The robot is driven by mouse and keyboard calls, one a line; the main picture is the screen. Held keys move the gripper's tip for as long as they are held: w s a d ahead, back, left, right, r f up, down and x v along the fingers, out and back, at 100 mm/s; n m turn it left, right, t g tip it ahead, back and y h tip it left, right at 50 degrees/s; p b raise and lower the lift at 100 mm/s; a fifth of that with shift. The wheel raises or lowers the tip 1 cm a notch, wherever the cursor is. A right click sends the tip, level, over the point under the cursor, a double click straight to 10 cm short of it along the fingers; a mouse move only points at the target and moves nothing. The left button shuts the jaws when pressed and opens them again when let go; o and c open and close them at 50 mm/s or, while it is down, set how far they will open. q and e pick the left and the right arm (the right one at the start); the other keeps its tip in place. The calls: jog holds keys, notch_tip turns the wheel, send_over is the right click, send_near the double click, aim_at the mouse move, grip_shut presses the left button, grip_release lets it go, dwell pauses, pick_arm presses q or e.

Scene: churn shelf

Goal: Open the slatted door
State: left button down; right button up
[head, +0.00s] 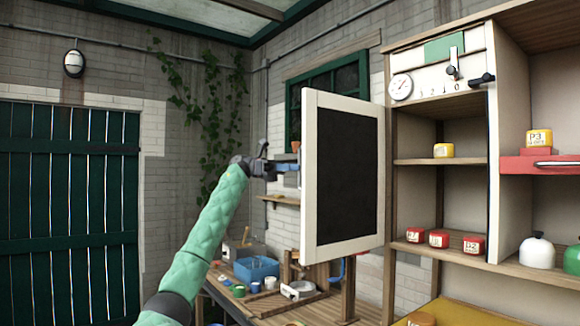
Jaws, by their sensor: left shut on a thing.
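A cabinet door (341,170) with a pale frame and a dark flat panel stands swung out from the left side of the shelf unit. The compartment beside it is open to view. No slats show on the face turned to me; its other face is hidden. My left gripper (287,168) is at the door's free left edge, about halfway up. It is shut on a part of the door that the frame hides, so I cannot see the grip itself. My right gripper is not in view.
The shelf unit (441,162) holds a yellow tin (443,150) and several red tins. A workbench below the door carries a blue bin (257,269) and small pots. A large dark green slatted gate (70,212) stands in the left wall.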

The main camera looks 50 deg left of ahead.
pick_arm(q)
jog(key=shift+w+d, duration=0.1)
jog(key=shift+w, duration=0.25)
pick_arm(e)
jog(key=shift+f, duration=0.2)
